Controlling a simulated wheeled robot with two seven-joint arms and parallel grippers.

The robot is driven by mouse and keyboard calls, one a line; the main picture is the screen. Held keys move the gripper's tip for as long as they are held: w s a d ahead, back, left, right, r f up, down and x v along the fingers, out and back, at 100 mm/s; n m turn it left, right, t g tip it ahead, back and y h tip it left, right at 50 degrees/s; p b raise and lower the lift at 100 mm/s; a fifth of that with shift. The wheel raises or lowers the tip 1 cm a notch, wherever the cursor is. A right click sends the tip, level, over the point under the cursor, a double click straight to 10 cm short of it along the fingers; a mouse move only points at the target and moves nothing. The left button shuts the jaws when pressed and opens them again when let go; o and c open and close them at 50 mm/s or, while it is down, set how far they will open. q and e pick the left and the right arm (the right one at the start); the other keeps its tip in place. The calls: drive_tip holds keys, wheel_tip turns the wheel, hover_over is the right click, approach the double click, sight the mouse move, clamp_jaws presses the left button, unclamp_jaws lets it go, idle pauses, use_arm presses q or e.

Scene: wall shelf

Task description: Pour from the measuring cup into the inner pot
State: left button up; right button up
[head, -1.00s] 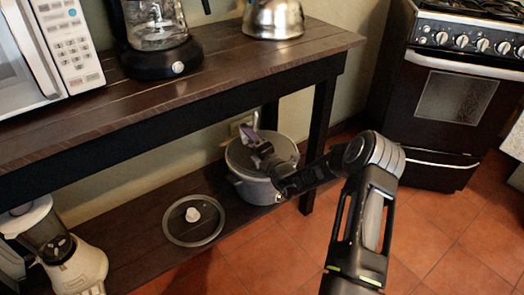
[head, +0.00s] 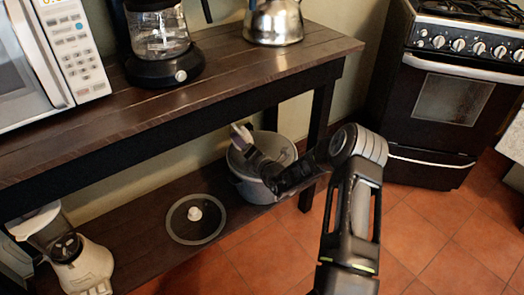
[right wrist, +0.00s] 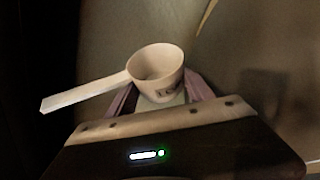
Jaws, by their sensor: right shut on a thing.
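The inner pot (head: 252,189) is a grey, open round pot on the lower shelf, near the table's right leg. My right arm reaches in from the right, and my right gripper (head: 242,134) is over the pot's opening. In the right wrist view, my right gripper (right wrist: 160,102) is shut on the white measuring cup (right wrist: 157,75). The cup's bowl sits between the pinkish fingers, with its handle pointing left and its mouth visible. I cannot make out any contents in the cup. In the head view the cup is too small to tell from the fingertips. My left gripper is out of view.
A round glass lid (head: 195,219) with a white knob lies on the lower shelf left of the pot. A blender (head: 80,262) stands farther left. The upper tabletop (head: 215,75), holding a microwave, coffee maker and kettle, overhangs the shelf.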

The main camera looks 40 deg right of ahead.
drive_tip(key=shift+w+a+f+n+g+p, duration=0.15)
drive_tip(key=shift+n+g+p, duration=0.25)
drive_tip(key=shift+n+p, duration=0.45)
drive_tip(key=shift+w+a+f+n+g+h+p, duration=0.1)
drive_tip(key=shift+a+f+n+g+h+p, duration=0.25)
drive_tip(key=shift+n+p, duration=0.4)
drive_tip(key=shift+w+a+f+n+g+h+p, duration=0.25)
drive_tip(key=shift+w+a+n+g+h+p, duration=0.4)
drive_tip(key=shift+p, duration=3.1)
drive_tip(key=shift+w+a+f+n+g+h+p, duration=0.25)
drive_tip(key=shift+a+n+p, duration=0.7)
drive_tip(key=shift+p, duration=2.75)
drive_tip(key=shift+w+a+f+n+g+h+p, duration=0.5)
drive_tip(key=shift+n+p, duration=0.5)
drive_tip(key=shift+p, duration=2.75)
drive_tip(key=shift+s+a+r, duration=0.1)
drive_tip(key=shift+s+a, duration=0.05)
